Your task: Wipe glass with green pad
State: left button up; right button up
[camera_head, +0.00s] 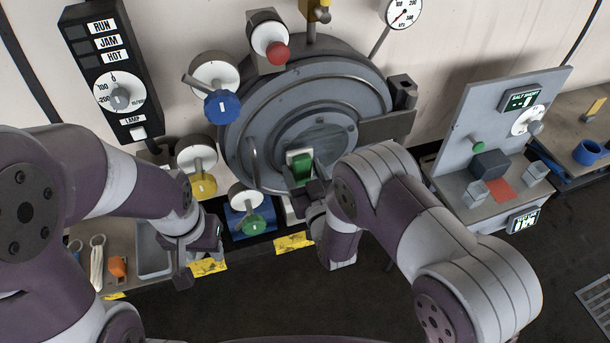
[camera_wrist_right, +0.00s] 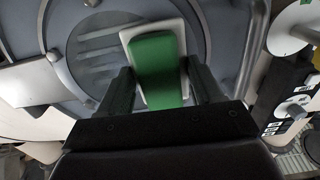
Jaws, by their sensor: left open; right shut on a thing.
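The green pad (camera_head: 301,166) has a pale backing and sits between the fingers of my right gripper (camera_head: 302,187), which is shut on it. In the right wrist view the pad (camera_wrist_right: 158,68) shows between both dark fingers (camera_wrist_right: 161,85). The pad is in front of the lower middle of the round grey door's glass (camera_head: 335,137). The glass (camera_wrist_right: 97,50) shows pale streaks to the left of the pad in the wrist view. I cannot tell whether pad and glass touch. My left gripper (camera_head: 203,261) is open and empty, low and left of the door.
Valves with blue (camera_head: 222,106), yellow (camera_head: 203,186) and green (camera_head: 252,224) knobs stand left of the door. A red knob (camera_head: 277,53) is above it. A control panel (camera_head: 110,65) is at upper left, a grey tray (camera_head: 154,252) at lower left, and a side bench (camera_head: 452,188) at right.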

jog(key=shift+b+x, duration=0.45)
jog(key=shift+x, duration=0.5)
dwell(0.4)
jog(key=shift+d, duration=0.1)
